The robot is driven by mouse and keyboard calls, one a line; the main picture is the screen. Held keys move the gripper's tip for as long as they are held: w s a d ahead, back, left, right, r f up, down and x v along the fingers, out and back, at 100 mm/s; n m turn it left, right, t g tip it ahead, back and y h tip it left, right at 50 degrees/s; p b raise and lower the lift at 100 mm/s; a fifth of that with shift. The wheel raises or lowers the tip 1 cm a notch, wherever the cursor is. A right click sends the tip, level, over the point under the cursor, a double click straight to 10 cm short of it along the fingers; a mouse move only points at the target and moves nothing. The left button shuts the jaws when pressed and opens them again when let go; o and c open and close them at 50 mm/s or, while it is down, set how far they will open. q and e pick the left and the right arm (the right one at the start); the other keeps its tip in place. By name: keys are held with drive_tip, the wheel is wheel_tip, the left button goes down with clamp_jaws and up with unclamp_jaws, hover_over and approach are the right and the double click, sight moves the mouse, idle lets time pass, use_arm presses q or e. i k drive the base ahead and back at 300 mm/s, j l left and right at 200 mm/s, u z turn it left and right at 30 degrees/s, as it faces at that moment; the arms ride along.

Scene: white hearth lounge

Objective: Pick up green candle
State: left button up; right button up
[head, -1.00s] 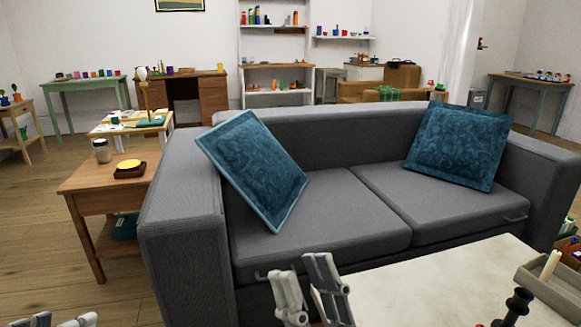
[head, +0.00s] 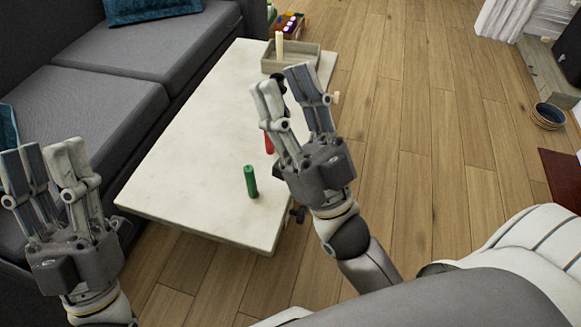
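A green candle (head: 251,181) stands upright on the near part of a pale coffee table (head: 190,145). My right gripper (head: 291,88) is open, raised to the right of the candle, with its fingers pointing toward the far end of the table. Nothing shows between its fingers. My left gripper (head: 43,160) is open and empty at the left of the head view, in front of the sofa and apart from the candle. Part of a red object (head: 268,143) shows beside my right gripper, which hides the rest of it.
A grey tray (head: 306,60) with a cream candle (head: 279,46) stands at the table's far end. A grey sofa (head: 95,95) runs along the table's left side. The wooden floor to the right is mostly clear, with a bowl (head: 549,116) further off.

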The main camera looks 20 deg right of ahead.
sight(249, 172)
drive_tip(key=i+j+z, duration=0.15)
drive_tip(key=z, duration=0.3)
drive_tip(key=j+z, duration=0.25)
drive_tip(key=z, duration=0.2)
drive_tip(key=i+j+z, duration=0.1)
drive_tip(key=j+z, duration=0.15)
drive_tip(key=z, duration=0.2)
drive_tip(key=j+z, duration=0.3)
drive_tip(key=z, duration=0.2)
drive_tip(key=j+z, duration=0.6)
drive_tip(key=j, duration=0.25)
